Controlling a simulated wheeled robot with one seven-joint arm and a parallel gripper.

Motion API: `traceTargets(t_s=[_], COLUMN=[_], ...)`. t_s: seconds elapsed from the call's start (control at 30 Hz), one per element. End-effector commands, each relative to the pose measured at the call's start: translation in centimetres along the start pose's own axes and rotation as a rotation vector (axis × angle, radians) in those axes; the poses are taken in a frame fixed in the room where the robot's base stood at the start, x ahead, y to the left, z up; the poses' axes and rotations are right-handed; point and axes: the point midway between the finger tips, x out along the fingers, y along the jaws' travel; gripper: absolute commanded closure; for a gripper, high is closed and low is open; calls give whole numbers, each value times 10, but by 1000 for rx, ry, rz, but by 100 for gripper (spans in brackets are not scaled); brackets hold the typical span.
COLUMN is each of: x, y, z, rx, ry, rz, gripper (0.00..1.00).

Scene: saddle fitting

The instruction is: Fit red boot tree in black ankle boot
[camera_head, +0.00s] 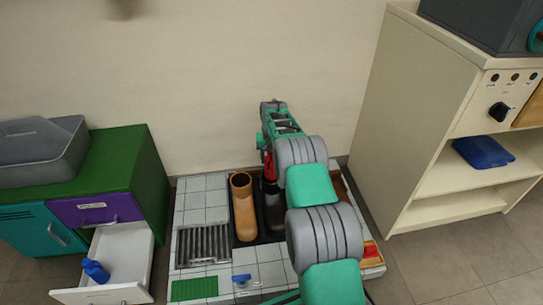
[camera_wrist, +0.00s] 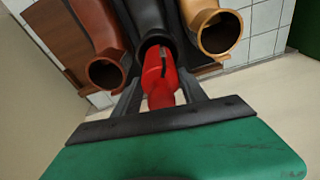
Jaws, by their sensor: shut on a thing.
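My gripper (camera_wrist: 162,88) is shut on the red boot tree (camera_wrist: 160,72), which lies between its two dark fingers in the wrist view. The tree's far end is at the round mouth of the black ankle boot (camera_wrist: 150,14); I cannot tell how far inside it is. In the head view the black boot (camera_head: 274,212) stands on the tiled platform, partly hidden by my arm. A little of the red tree (camera_head: 269,166) shows above it, beside my gripper.
A tan boot (camera_head: 243,205) stands close left of the black one in the head view. A brown boot (camera_wrist: 104,72) stands on its other side, shown in the wrist view. An open white drawer (camera_head: 120,259) holds a blue object. A cream shelf unit (camera_head: 405,120) stands right.

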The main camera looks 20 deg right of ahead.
Motion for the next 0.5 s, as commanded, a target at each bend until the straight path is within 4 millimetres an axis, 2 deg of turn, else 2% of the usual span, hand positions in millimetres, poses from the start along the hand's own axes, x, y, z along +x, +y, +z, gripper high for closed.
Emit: traceTargets(t_s=[0.3, 0.5], x=[32, 46], y=[0, 0], z=[4, 6], rx=[0, 0], ry=[2, 2], rz=[0, 0], gripper=[100, 100])
